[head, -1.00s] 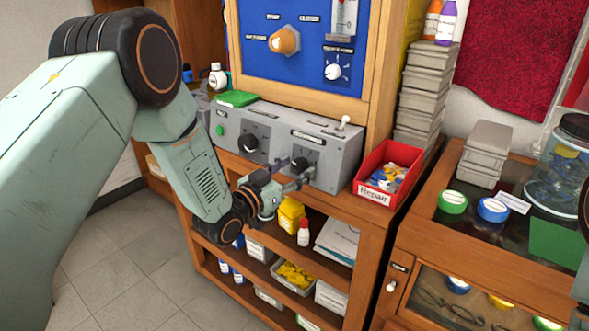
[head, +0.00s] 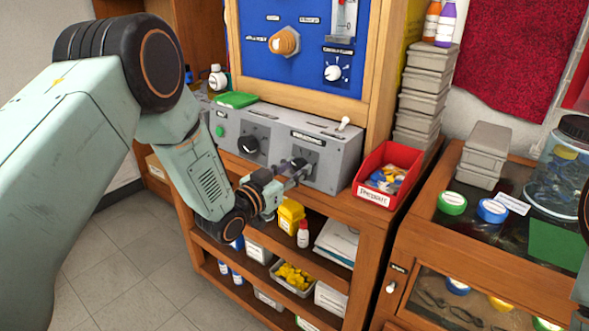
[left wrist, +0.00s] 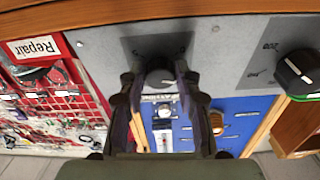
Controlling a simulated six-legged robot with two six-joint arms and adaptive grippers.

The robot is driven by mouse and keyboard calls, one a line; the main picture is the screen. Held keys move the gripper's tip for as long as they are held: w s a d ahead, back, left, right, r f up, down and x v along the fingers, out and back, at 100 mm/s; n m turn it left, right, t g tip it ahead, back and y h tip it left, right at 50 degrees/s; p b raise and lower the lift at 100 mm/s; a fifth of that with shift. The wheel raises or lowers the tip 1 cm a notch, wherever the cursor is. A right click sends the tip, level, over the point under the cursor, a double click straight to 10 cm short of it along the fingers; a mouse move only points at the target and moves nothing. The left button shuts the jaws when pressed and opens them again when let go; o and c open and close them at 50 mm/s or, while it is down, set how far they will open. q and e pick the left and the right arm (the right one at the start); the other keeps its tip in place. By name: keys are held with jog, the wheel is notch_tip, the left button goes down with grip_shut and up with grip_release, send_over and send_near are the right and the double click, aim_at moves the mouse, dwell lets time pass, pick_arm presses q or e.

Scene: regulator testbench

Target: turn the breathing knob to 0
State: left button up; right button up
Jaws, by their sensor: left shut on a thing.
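The grey box (head: 335,160) stands on the wooden shelf unit and has two black knobs on its front. My left gripper (head: 293,169) is at the right-hand knob, with its fingers shut on it. In the left wrist view this dark knob (left wrist: 160,77) sits between the two fingers of my left gripper (left wrist: 160,82), on a darker square plate. Its pointer and scale are mostly hidden, so I cannot read its setting. The other black knob (head: 249,144) is free, to the left; it also shows in the left wrist view (left wrist: 299,72). My right gripper is not in view.
A red bin (head: 388,172) of small parts stands just right of the grey box. A blue panel (head: 300,65) with an orange knob (head: 285,41) and a white dial (head: 333,73) rises behind. A small toggle switch (head: 344,122) stands on the box top. Shelves below hold bottles and boxes.

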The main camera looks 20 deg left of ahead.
pick_arm(q)
jog(key=shift+c, duration=0.2)
jog(key=n, duration=0.2)
jog(key=n+y+p, duration=0.1)
jog(key=n, duration=0.2)
jog(key=shift+d+r+n, duration=0.15)
jog(key=shift+n, duration=0.15)
jog(key=n+y+p, duration=0.1)
jog(key=n, duration=0.1)
jog(key=n+p, duration=0.1)
jog(key=n, duration=0.2)
jog(key=shift+d+n+y, duration=0.1)
jog(key=shift+n+y, duration=0.2)
jog(key=shift+y, duration=0.1)
jog(key=shift+n, duration=0.3)
jog(key=o, duration=1.1)
jog(key=shift+o, duration=0.2)
jog(key=shift+s, duration=0.15)
jog(key=v, duration=1.1)
jog(key=shift+s, duration=0.45)
